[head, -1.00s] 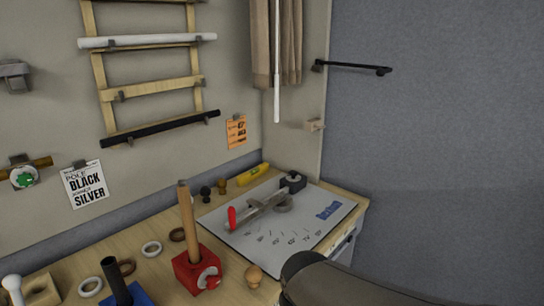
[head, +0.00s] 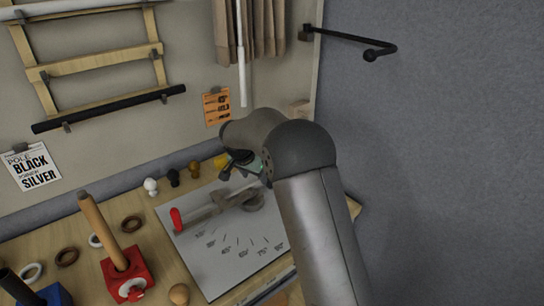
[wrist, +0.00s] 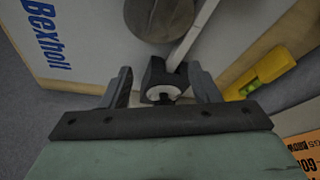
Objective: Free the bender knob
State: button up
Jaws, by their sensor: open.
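The bender is a grey metal tool lying on a white marked board (head: 212,262), with a red-tipped handle (head: 177,219) at its left end. A round grey disc of it (wrist: 160,14) shows at the top of the wrist view. At the bender's far end is a black block (wrist: 163,76) with a pale round face, which looks like the knob end. My gripper (wrist: 165,85) is open, with one finger on each side of this block. I cannot tell whether the fingers touch it. In the head view my arm hides this end.
A yellow level (wrist: 262,73) lies close to the right finger. Small knobs (head: 172,177) stand along the wall. A red block with a wooden post (head: 126,270) stands left of the board. A black hooked bar (head: 345,39) sticks out from the wall above.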

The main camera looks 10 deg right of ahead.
jog(key=w+d+p, duration=0.1)
jog(key=w+d, duration=0.1)
jog(key=w, duration=0.1)
jog(key=w+d+p, duration=0.2)
jog(key=w+d, duration=0.1)
jog(key=w+d+p, duration=0.2)
jog(key=w, duration=0.1)
jog(key=shift+d+r, duration=0.1)
jog(key=shift+d, duration=0.2)
jog(key=shift+w+d+f+p, duration=0.15)
jog(key=shift+w+f+p, duration=0.1)
jog(key=shift+p, duration=0.1)
jog(key=shift+f, duration=0.4)
jog(key=c, duration=1)
